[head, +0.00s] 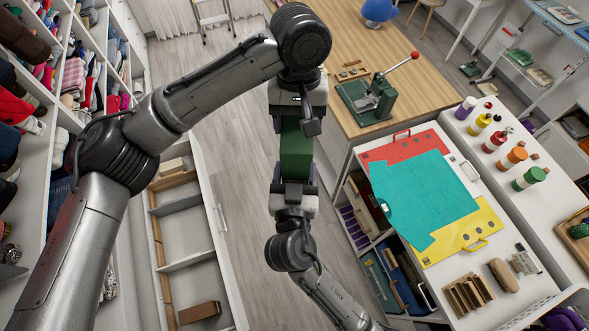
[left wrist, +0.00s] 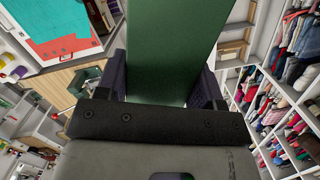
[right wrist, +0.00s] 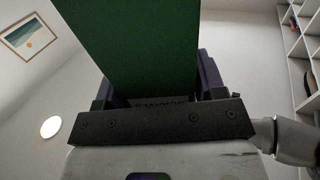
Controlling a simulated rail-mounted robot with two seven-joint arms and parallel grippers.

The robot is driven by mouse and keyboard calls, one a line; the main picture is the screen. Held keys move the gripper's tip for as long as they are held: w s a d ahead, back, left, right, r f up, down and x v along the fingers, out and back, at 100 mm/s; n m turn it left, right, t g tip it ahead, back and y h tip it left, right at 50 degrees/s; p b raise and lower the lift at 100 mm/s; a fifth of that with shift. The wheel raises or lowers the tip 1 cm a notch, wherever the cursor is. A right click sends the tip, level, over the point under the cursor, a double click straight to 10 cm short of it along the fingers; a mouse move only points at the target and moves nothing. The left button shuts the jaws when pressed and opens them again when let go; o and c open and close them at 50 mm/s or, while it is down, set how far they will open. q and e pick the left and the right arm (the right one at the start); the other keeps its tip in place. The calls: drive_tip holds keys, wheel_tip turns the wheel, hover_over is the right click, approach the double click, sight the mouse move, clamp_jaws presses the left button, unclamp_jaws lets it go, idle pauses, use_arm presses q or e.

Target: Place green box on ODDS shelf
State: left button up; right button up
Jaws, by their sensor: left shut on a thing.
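The green box (head: 296,150) is in the air between my two grippers in the head view. My left gripper (head: 297,118) is shut on its upper end in the picture. My right gripper (head: 294,183) is at the lower end, its fingers beside the box. The box fills the space between the fingers in the left wrist view (left wrist: 165,50) and rises between the right fingers in the right wrist view (right wrist: 135,45). Whether the right fingers press on it is unclear. No ODDS label is readable in any view.
Clothes shelving (head: 75,75) stands at the left. A long open drawer (head: 217,215) with compartments lies below it. At the right are a wooden table with a green press (head: 372,103) and a white cabinet top with a teal sheet (head: 420,195). Bare floor lies between.

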use_arm(q)
drive_tip(key=shift+s+d, duration=0.1)
drive_tip(key=shift+d, duration=0.2)
use_arm(e)
drive_tip(key=shift+s+a+r, duration=0.1)
drive_tip(key=shift+a, duration=0.2)
drive_tip(key=shift+c, duration=1.4)
use_arm(q)
drive_tip(key=o, duration=1.3)
use_arm(e)
drive_tip(key=shift+c, duration=0.7)
use_arm(q)
drive_tip(key=shift+o, duration=1.4)
use_arm(e)
drive_tip(key=shift+c, duration=0.5)
use_arm(q)
drive_tip(key=shift+a+r, duration=0.1)
drive_tip(key=shift+r, duration=0.05)
use_arm(e)
drive_tip(key=shift+d, duration=0.1)
